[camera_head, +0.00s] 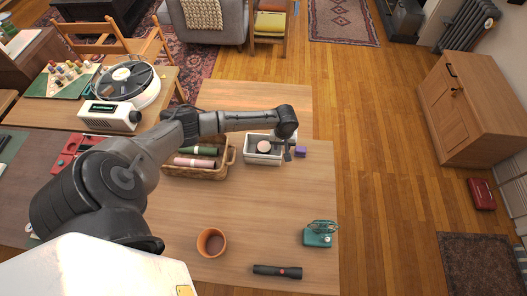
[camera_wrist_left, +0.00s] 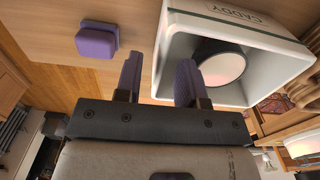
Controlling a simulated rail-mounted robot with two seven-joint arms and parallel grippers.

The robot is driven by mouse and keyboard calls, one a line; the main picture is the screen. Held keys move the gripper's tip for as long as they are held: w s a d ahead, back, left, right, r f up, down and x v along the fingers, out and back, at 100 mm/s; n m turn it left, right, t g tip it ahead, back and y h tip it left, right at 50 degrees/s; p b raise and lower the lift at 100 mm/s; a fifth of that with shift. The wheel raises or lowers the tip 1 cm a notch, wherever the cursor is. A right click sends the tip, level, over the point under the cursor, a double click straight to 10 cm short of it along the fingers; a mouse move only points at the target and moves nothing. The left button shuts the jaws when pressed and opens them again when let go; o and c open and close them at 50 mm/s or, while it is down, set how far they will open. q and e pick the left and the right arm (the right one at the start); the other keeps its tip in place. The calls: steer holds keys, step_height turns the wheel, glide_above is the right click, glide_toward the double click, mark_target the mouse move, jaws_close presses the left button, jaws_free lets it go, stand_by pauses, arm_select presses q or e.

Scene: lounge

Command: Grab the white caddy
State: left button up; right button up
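The white caddy (camera_head: 262,160) stands upright on the wooden table, just right of a wicker basket. My left gripper (camera_head: 288,152) is at the caddy's right side. In the left wrist view my left gripper (camera_wrist_left: 158,80) has its purple-padded fingers apart, one outside the near wall and one over its inner side. A gap shows between the outer finger and the wall. My right gripper is not in view.
A small purple block (camera_head: 300,152) lies just right of the caddy and gripper. The wicker basket (camera_head: 200,174) holds rolled cloths. An orange cup (camera_head: 211,243), a black flashlight (camera_head: 278,271) and a teal device (camera_head: 317,238) stand nearer. The table's middle is clear.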

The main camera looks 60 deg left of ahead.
arm_select(q)
step_height(320, 180, down, 4)
steer(key=shift+a+f+b, duration=0.1)
steer(key=shift+a+b, duration=0.05)
steer(key=shift+b, duration=0.35)
steer(key=shift+c, duration=0.4)
jaws_close()
